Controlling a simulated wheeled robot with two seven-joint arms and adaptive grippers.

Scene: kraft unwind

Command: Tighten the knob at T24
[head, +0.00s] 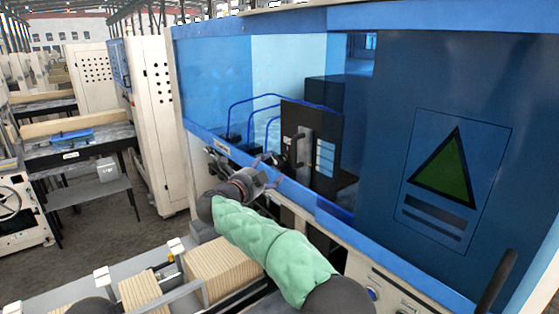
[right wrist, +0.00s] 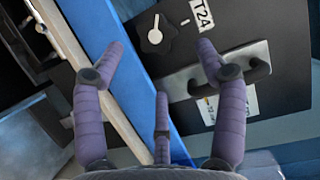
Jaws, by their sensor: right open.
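The knob (right wrist: 153,38) is dark and lobed with a white pointer, on a black panel (right wrist: 285,95). Its pointer points up in the right wrist view, and a short white mark is to its right on the panel. The white T24 label (right wrist: 201,15) is right of the knob. My right gripper (right wrist: 160,62) has purple fingers, spread and empty. The knob lies beyond the fingertips, between the upper two in the picture, with no contact visible. In the head view the right gripper (head: 266,170) is at the machine's front opening, near the black panel (head: 327,135). My left gripper is not in view.
A metal-backed bar handle (right wrist: 258,70) sticks out of the panel close to the right finger. A blue rail (right wrist: 120,75) crosses beneath the gripper. Blue hoses (head: 250,100) are behind the opening. A blue door (head: 440,140) with a green triangle stands right.

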